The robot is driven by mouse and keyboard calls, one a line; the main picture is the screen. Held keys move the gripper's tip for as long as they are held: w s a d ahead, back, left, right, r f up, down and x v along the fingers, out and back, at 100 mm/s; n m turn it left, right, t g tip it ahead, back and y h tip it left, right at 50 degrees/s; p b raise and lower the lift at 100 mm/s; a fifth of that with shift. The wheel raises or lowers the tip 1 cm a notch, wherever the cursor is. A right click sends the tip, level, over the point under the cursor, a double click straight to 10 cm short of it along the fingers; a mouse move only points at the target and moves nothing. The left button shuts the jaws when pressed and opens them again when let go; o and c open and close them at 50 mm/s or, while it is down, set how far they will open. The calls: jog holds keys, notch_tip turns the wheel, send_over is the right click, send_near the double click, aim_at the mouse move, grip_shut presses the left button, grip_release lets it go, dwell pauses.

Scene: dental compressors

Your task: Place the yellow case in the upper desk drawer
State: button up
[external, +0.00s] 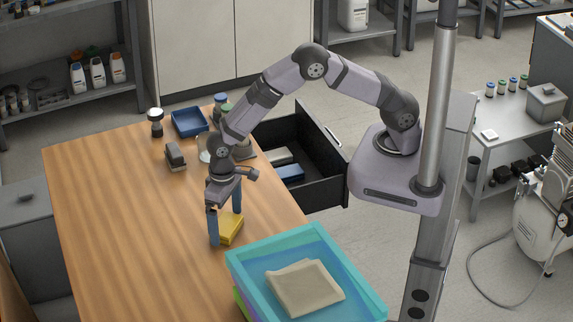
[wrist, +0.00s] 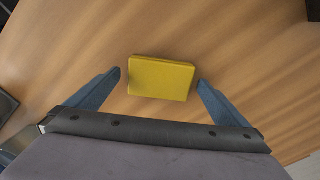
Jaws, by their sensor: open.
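The yellow case (external: 231,228) lies on the wooden desk, near its right edge and behind the turquoise tray. My gripper (external: 225,225) is open and low over the desk, pointing down, with its fingers around the case. In the wrist view the yellow case (wrist: 161,78) sits between and slightly beyond the two blue fingertips (wrist: 160,78), with a gap on each side. The desk drawer (external: 318,165) is pulled open on the desk's right side. It holds a blue item (external: 289,173) and a pale item (external: 279,156).
A turquoise tray (external: 243,270) with a folded beige cloth (external: 303,287) stands at the front right. A blue tray (external: 189,122), a dark stapler-like object (external: 175,157) and several bottles are at the back. The desk's left side (external: 120,220) is clear.

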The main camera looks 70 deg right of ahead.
aim_at(224, 226)
jog(key=c, duration=1.3)
jog(key=shift+r, duration=0.2)
notch_tip(224, 226, up, 10)
jog(key=b, duration=0.3)
jog(key=shift+f, duration=0.1)
